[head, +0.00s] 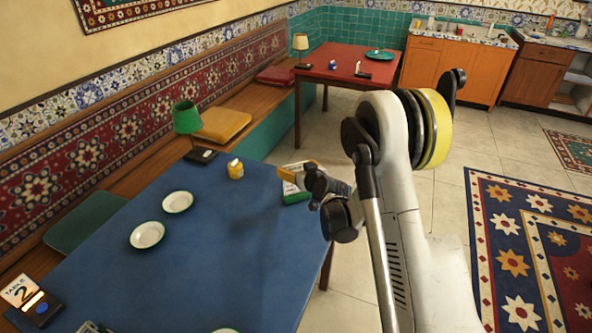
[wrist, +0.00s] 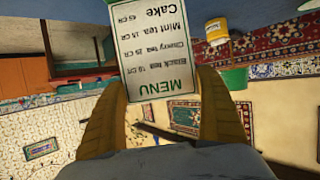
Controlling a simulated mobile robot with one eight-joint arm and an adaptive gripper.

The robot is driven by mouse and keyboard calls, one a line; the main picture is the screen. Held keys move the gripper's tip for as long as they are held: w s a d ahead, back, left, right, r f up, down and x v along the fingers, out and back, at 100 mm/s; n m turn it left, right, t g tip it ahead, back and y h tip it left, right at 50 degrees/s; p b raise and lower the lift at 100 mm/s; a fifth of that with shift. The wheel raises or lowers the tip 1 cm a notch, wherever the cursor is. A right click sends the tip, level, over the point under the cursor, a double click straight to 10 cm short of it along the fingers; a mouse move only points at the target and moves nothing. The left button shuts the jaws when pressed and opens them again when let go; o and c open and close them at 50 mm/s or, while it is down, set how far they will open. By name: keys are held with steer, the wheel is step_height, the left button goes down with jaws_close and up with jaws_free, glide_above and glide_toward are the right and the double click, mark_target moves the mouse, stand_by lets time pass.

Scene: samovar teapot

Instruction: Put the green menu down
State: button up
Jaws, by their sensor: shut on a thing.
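My gripper (wrist: 165,88) is shut on the green menu (wrist: 160,50), a white card with a green border and printed tea prices. In the wrist view the card is upside down, its MENU heading nearest my yellow fingers and its far end cut off by the top edge. In the head view the menu (head: 294,194) shows as green and white at the far right edge of the blue table (head: 225,240), partly hidden by my gripper (head: 300,170). I cannot tell whether it touches the table.
On the blue table are a yellow pot (head: 235,169), a green lamp (head: 187,118), white plates (head: 147,235) and a table-number card (head: 22,291). Its middle and right side are mostly clear. A red table (head: 345,68) stands behind, beyond open floor.

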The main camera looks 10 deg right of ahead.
steer(key=shift+f, duration=0.15)
steer(key=o, duration=1.3)
